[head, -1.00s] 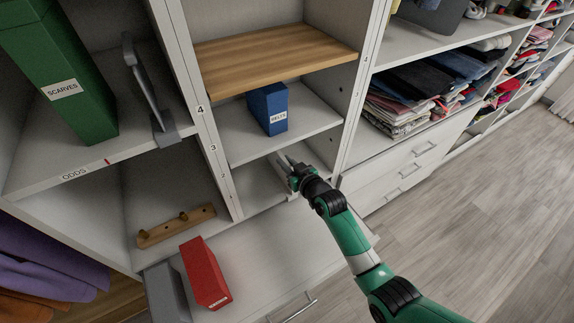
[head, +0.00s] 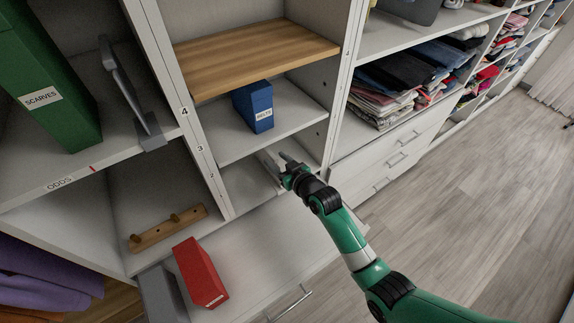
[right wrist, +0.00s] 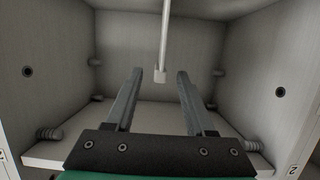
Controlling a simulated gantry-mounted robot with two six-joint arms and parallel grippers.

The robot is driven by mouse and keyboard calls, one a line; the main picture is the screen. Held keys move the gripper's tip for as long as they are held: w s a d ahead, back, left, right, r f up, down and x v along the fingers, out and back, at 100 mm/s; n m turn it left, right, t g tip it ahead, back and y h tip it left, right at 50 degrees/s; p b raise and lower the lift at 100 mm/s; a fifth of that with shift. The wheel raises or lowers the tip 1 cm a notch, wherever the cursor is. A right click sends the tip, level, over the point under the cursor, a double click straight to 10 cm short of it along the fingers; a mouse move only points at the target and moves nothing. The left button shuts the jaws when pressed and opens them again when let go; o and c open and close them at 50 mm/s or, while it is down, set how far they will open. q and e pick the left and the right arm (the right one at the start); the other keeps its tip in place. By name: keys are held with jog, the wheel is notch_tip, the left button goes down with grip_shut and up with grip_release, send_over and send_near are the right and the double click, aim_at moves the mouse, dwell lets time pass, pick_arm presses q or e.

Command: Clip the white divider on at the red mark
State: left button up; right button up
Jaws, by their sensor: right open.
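The red mark (head: 92,167) is on the front edge of the left shelf, beside the ODDS label (head: 60,183). A grey upright divider (head: 130,95) stands clipped to that shelf edge, right of the mark. My right gripper (head: 277,162) reaches into the low cubby under the blue box. In the right wrist view its fingers (right wrist: 160,90) are apart with nothing between them. A thin pale strip with a wider end (right wrist: 161,72) shows beyond the fingertips; I cannot tell whether it is the white divider. My left gripper is not in view.
A green SCARVES box (head: 45,90) stands on the left shelf. The blue box (head: 254,106) sits on the shelf above my right gripper, under a wooden shelf (head: 250,55). A hook rail (head: 168,228) and a red box (head: 200,272) are lower left.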

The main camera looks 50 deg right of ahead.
jog(key=p+v, duration=0.3)
jog(key=v, duration=0.6)
dwell(0.4)
